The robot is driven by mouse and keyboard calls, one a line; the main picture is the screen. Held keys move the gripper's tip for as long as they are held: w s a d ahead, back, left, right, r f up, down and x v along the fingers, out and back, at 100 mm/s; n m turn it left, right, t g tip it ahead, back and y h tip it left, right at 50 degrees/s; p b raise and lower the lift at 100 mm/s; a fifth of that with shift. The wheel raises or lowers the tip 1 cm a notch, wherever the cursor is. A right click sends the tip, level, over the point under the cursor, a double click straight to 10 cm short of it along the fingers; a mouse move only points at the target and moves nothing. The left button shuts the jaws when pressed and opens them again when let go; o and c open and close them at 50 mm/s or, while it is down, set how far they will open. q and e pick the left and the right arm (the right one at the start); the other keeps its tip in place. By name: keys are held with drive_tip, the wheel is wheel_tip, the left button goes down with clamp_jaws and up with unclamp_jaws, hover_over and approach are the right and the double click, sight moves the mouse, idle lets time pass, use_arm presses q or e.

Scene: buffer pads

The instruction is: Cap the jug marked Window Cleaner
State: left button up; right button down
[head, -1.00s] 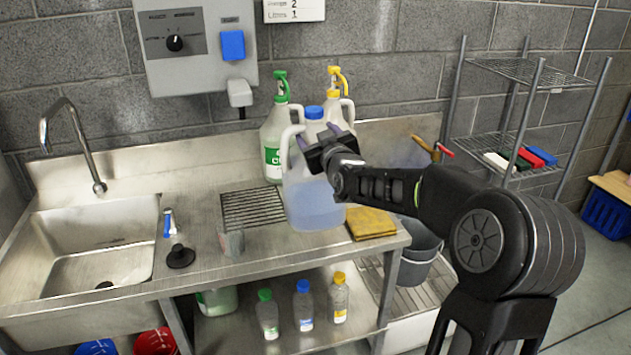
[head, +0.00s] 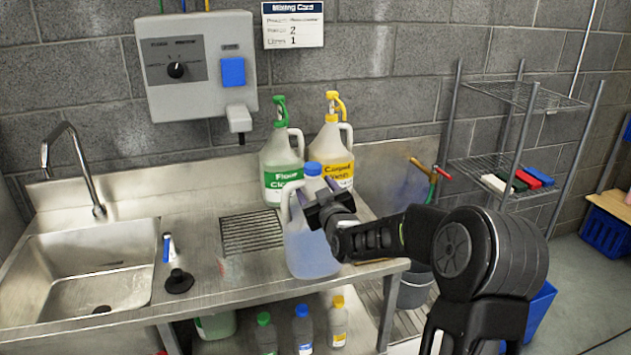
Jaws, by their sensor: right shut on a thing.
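A translucent jug (head: 308,250) with pale blue liquid and a blue top (head: 313,169) is at the counter's front edge. My right gripper (head: 318,195) is shut on its upper part by the handle, from the right. Its base is beside the counter's front lip; I cannot tell whether it touches. No label shows on its visible side, so I cannot read its name. Behind it stand a green-labelled jug (head: 281,165) marked "Floor" with a green pump and a yellow-labelled jug (head: 334,147) marked "Carpet" with a yellow pump. My left gripper is out of view.
The steel counter (head: 200,255) has a drain grille (head: 250,234), a sink (head: 95,270) at left and a black-based tool (head: 179,281). Small capped bottles (head: 302,330) stand on the shelf below. A dispenser box (head: 190,62) and mixing card (head: 293,25) hang on the wall.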

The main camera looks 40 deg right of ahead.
drive_tip(key=shift+f, duration=0.5)
drive_tip(key=shift+c, duration=1.6)
unclamp_jaws()
drive_tip(key=shift+f, duration=0.2)
drive_tip(key=shift+s+r, duration=0.1)
drive_tip(key=shift+s+a, duration=0.1)
drive_tip(key=shift+s, duration=0.05)
drive_tip(key=f+b+v, duration=0.1)
drive_tip(key=b+v, duration=0.2)
drive_tip(key=v, duration=0.8)
drive_tip(key=shift+s+a+r, duration=0.15)
drive_tip(key=shift+s+r, duration=0.15)
drive_tip(key=shift+r, duration=0.1)
